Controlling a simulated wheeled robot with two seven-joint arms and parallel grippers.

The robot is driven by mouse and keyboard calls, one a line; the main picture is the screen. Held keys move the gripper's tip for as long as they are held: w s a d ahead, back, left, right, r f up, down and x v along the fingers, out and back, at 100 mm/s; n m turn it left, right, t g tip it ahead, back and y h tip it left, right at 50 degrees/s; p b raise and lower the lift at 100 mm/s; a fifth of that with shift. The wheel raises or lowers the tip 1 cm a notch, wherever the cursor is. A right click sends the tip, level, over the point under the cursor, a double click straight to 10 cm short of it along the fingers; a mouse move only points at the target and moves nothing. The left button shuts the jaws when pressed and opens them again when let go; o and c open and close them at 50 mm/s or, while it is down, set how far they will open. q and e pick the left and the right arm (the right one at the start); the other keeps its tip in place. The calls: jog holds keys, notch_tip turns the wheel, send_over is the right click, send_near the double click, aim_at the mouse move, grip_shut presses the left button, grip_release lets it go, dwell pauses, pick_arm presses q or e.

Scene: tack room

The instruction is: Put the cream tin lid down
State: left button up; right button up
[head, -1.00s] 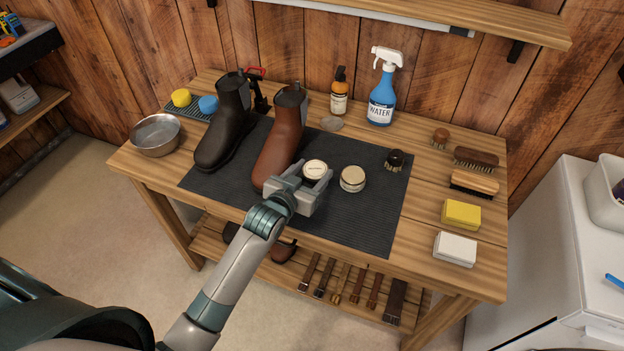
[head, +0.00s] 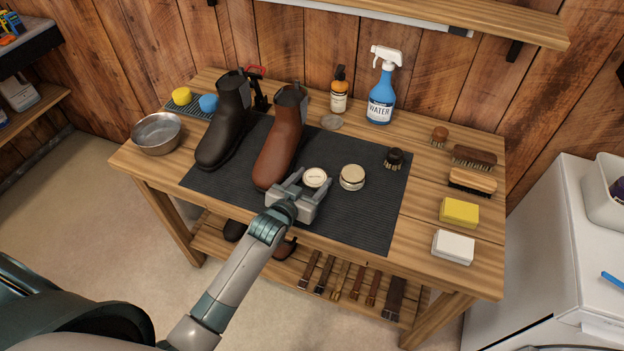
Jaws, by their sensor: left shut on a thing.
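The cream tin lid (head: 315,177) is a pale round disc with a printed label, facing up. My left gripper (head: 313,181) is shut on it, with one finger on either side. The lid is low over the dark mat (head: 345,225); I cannot tell whether it touches the mat. The cream tin (head: 352,176), round with a pale top, stands on the mat just right of the lid, with a small gap between them. My right gripper is not in view.
A brown boot (head: 278,150) stands close left of the gripper, with a black boot (head: 225,130) beyond. A small dark round brush (head: 394,157) is right of the tin. A spray bottle (head: 381,100) stands behind. The mat's front right is clear.

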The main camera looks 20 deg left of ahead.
pick_arm(q)
jog(key=shift+f, duration=0.3)
jog(key=shift+f, duration=0.2)
